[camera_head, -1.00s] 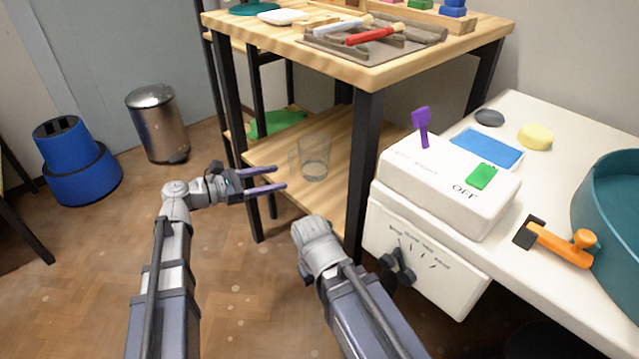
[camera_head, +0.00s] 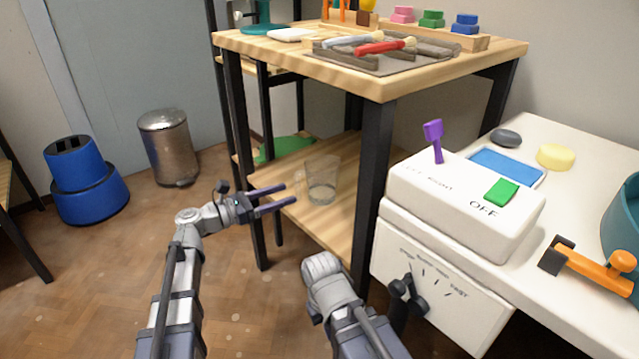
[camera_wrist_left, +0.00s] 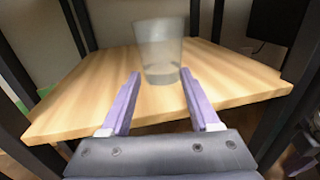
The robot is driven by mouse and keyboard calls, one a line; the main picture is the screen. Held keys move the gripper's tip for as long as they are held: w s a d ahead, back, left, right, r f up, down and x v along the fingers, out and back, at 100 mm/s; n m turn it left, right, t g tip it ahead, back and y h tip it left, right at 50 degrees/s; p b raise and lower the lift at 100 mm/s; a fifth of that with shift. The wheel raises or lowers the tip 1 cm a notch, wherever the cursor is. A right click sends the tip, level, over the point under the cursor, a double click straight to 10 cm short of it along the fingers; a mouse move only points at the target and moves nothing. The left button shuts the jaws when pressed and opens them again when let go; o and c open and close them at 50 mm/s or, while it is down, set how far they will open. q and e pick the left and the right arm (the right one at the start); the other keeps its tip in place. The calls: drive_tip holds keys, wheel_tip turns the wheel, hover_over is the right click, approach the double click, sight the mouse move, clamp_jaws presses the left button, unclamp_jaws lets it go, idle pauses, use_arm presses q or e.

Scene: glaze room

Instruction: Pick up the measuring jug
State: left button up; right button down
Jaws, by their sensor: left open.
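The measuring jug (camera_head: 322,181) is a clear, see-through vessel standing upright on the lower wooden shelf of the table. It also shows in the left wrist view (camera_wrist_left: 160,50), straight ahead between the finger lines. My left gripper (camera_head: 293,196) is open and empty, just left of the jug at the shelf's front edge, fingers pointing toward it. In the left wrist view my two purple fingers (camera_wrist_left: 160,75) are spread, with their tips near the jug's lower part; whether they touch it I cannot tell.
The lower shelf (camera_head: 325,225) is mostly bare around the jug, with a green item (camera_head: 285,149) behind. A black table leg (camera_head: 372,190) stands right of the jug, another (camera_head: 240,150) on the left. The tabletop (camera_head: 300,50) overhangs the shelf. A white control box (camera_head: 465,205) stands at right.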

sight(296, 187)
use_arm(q)
drive_tip(key=shift+w+d+r, duration=0.2)
drive_tip(key=shift+d+r, duration=0.05)
drive_tip(key=shift+d, duration=0.15)
drive_tip(key=x, duration=0.2)
drive_tip(key=p+x, duration=0.1)
drive_tip(key=x, duration=0.1)
drive_tip(key=shift+r, duration=0.25)
clamp_jaws()
idle(0.8)
